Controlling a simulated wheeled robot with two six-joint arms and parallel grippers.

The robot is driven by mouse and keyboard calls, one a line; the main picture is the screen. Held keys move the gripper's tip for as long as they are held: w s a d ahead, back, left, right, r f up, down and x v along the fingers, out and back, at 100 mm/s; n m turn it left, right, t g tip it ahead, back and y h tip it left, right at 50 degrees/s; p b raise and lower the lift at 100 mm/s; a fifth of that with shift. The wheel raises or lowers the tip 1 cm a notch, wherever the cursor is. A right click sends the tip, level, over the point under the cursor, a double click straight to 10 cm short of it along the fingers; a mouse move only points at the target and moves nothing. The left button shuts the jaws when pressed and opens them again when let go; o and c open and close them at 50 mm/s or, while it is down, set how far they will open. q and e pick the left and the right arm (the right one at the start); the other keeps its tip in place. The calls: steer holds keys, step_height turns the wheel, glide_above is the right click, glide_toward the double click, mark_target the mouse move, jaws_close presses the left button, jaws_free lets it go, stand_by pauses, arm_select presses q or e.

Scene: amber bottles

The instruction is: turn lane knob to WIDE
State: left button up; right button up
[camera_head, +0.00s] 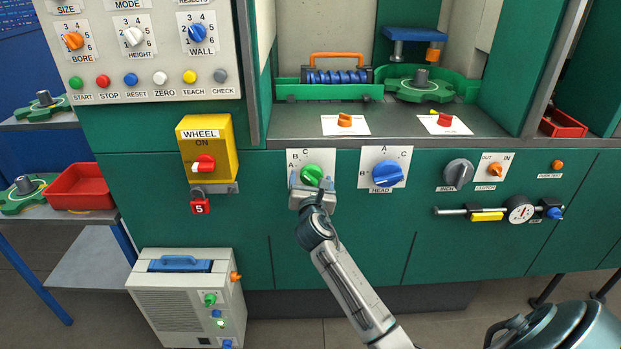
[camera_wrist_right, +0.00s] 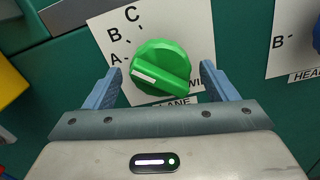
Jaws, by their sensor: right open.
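The green lane knob (camera_head: 311,174) sits on a white plate on the green machine front, left of the blue HEAD knob (camera_head: 387,174). In the right wrist view the lane knob (camera_wrist_right: 160,66) shows a white mark on the left end of its grip bar, pointing left near the letter A. Letters A, B and C run up its left side; a partly hidden "WI" label lies at its lower right. My right gripper (camera_wrist_right: 157,80) is open, one finger either side of the knob, with visible gaps; the right gripper also shows in the head view (camera_head: 312,191). My left gripper is out of view.
A yellow WHEEL box with a red knob (camera_head: 204,163) is to the left. A grey knob (camera_head: 458,174) and a dial gauge (camera_head: 519,210) are to the right. A shelf (camera_head: 390,121) with orange and red knobs is above. A white cabinet (camera_head: 190,300) stands at lower left.

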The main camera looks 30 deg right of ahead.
steer(key=shift+w+d, duration=0.4)
steer(key=shift+w, duration=0.2)
steer(key=c, duration=1)
